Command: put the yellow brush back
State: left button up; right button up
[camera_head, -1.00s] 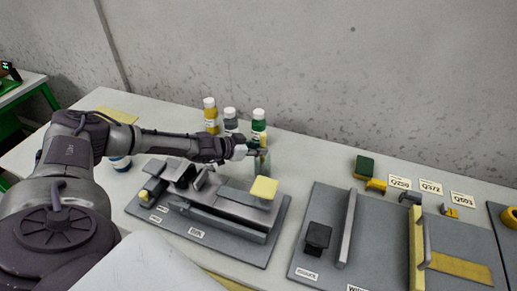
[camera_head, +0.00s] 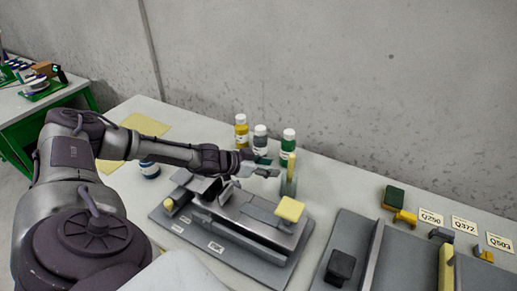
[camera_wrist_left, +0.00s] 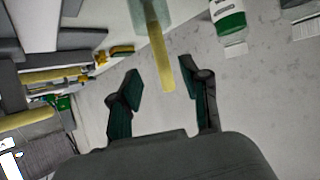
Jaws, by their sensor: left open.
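The yellow brush (camera_head: 291,166) stands upright in a small grey-green holder (camera_head: 288,187), with its yellow handle sticking up. Its bristles are not visible. My left gripper (camera_head: 268,167) is just left of the handle in the head view. In the left wrist view, the yellow handle (camera_wrist_left: 160,62) comes out of the translucent holder (camera_wrist_left: 148,12) and its end lies between the two dark fingers of my open left gripper (camera_wrist_left: 161,72). Clear gaps show on both sides of the handle. My right gripper is not in view.
Yellow (camera_head: 241,131), grey (camera_head: 260,140) and green (camera_head: 288,145) bottles stand behind the holder. A grey fixture with a yellow block (camera_head: 290,209) lies in front. A green-and-yellow sponge (camera_head: 393,197) and number cards are at the right.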

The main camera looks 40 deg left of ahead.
pick_arm(q)
jog(key=shift+v, duration=2.3)
